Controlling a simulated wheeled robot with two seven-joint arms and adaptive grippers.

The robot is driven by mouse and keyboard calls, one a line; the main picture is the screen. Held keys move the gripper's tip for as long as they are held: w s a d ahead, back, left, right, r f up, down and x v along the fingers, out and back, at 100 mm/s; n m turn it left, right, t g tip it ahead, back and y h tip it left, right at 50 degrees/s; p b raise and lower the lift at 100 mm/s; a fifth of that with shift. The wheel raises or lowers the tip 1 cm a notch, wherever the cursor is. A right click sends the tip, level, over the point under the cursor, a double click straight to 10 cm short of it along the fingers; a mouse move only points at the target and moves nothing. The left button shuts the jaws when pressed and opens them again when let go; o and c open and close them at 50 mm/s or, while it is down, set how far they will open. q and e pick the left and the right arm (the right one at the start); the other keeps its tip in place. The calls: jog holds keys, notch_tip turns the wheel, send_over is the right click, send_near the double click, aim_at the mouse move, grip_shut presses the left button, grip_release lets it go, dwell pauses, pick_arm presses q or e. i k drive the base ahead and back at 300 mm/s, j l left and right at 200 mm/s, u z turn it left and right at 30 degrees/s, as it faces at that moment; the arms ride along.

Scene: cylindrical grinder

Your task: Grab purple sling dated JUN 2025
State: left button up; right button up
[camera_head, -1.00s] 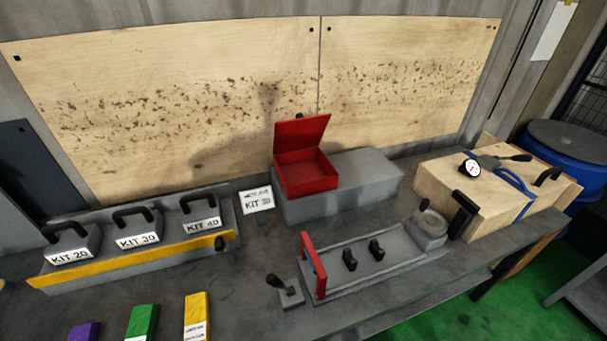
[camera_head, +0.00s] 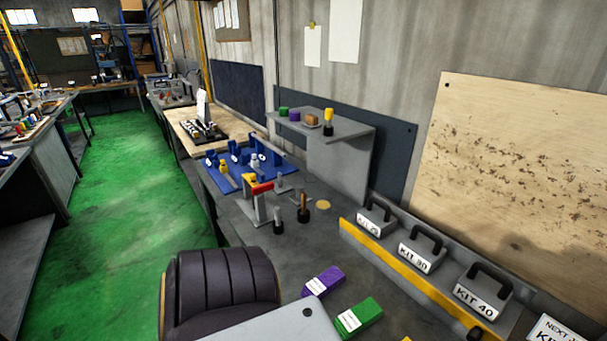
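A purple block-like bundle with a white label (camera_head: 323,280) lies on the grey bench near the bottom centre. Its label is too small to read, so I cannot tell its date. A green bundle with a white label (camera_head: 359,316) lies beside it, nearer to me. Another purple item (camera_head: 294,115) sits small on the wall shelf, with no readable date. Neither of my grippers shows in this view.
A yellow-edged rack (camera_head: 388,277) holds the KIT blocks on the right. The shelf (camera_head: 330,128) also holds green, brown and yellow items. A blue fixture (camera_head: 272,165) stands further along. Green floor is clear at left.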

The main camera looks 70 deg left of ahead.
aim_at(324, 286)
jog(key=j+u, duration=0.15)
jog(key=u, duration=1.7)
jog(key=i+j+z, duration=0.15)
jog(key=j+z, duration=0.2)
jog(key=j, duration=0.35)
jog(key=j+z, duration=0.35)
jog(key=j, duration=0.4)
jog(key=j+z, duration=0.35)
jog(key=j, duration=0.4)
